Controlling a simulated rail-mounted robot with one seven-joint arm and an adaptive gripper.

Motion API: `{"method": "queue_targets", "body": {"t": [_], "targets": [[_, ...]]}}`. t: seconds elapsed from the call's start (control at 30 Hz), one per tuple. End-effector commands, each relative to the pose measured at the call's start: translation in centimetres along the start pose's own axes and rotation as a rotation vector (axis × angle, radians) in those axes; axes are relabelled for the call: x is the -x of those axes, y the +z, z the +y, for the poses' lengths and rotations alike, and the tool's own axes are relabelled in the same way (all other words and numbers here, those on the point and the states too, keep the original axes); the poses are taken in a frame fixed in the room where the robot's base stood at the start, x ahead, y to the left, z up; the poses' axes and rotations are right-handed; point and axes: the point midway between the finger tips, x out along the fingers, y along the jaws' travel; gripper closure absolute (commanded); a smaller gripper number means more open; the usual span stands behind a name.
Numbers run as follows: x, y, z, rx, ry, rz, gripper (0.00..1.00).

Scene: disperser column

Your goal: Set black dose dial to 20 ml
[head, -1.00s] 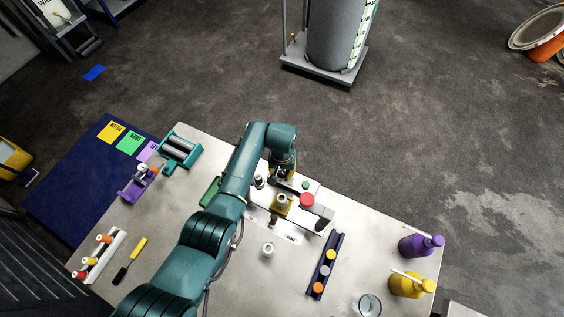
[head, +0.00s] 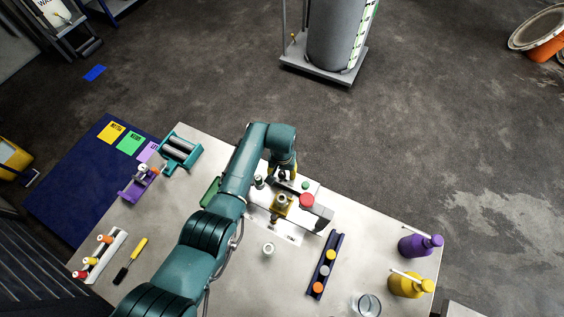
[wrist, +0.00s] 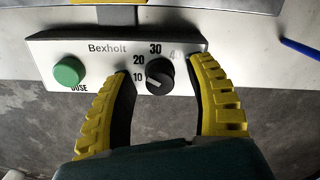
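The black dose dial (wrist: 160,76) sits on a white panel (wrist: 105,66) marked "Bexholt" in the wrist view. The marks 10, 20, 30 and 40 run around it, and the 40 is partly faint. A pale pointer line on the dial appears to point toward 10. My gripper (wrist: 161,66) has its yellow fingers open, one on each side of the dial, with gaps visible between fingers and dial. The green DOSE button (wrist: 69,72) is left of the left finger. In the head view my gripper (head: 282,176) is over the dispenser, and the dial is hidden or too small to tell.
The dispenser has a red knob (head: 307,200) beside my gripper. A navy rack (head: 322,272) with coloured caps, a glass beaker (head: 367,304), and purple (head: 418,245) and yellow (head: 408,285) bottles stand right.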

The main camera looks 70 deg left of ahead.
Motion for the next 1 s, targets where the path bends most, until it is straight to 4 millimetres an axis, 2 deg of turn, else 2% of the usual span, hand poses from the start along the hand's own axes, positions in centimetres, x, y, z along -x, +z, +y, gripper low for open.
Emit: {"method": "queue_targets", "body": {"t": [0.17, 0.27, 0.37, 0.6, 0.7, 0.8, 1.0], "targets": [[0.1, 0.0, 0.0, 0.000, 0.000, 0.000, 0.45], [1.0, -0.1, 0.0, 0.000, 0.000, 0.003, 0.45], [2.9, -0.1, 0.0, 0.000, 0.001, 0.005, 0.45], [8.9, -0.1, 0.0, 0.000, 0.000, 0.003, 0.45], [10.7, 0.0, 0.0, 0.000, 0.000, 0.002, 0.45], [11.7, 0.0, 0.0, 0.000, 0.000, 0.001, 0.45], [12.0, 0.0, 0.0, 0.000, 0.000, -0.001, 0.45]]}}
